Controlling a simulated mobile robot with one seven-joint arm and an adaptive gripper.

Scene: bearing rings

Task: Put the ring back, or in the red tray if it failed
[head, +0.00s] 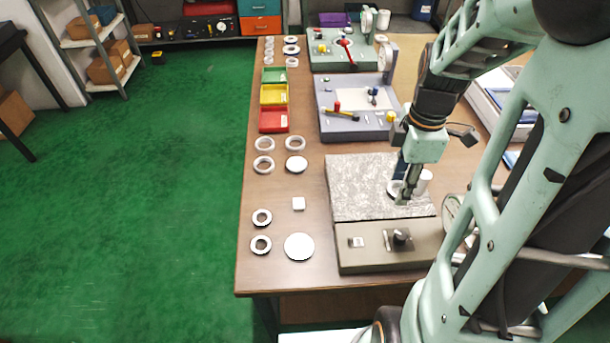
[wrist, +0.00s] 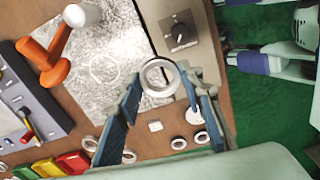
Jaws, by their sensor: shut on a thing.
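My gripper (head: 403,196) is over the grey speckled plate (head: 360,185) of the nearest device in the head view. In the wrist view my gripper (wrist: 159,82) has its two fingers on either side of a pale metal ring (wrist: 147,80), shut on it. The ring is partly hidden by my gripper in the head view (head: 392,189). Its height over the plate is hard to tell. The red tray (head: 273,127) stands at the left of the table, in front of the yellow tray (head: 273,102) and green tray (head: 266,80). The red tray also shows in the wrist view (wrist: 72,163).
Several other rings lie along the table's left side, such as one front ring (head: 251,244). A white disc (head: 299,247) and a small white block (head: 298,204) lie nearby. A black knob (head: 400,237) is on the device's front.

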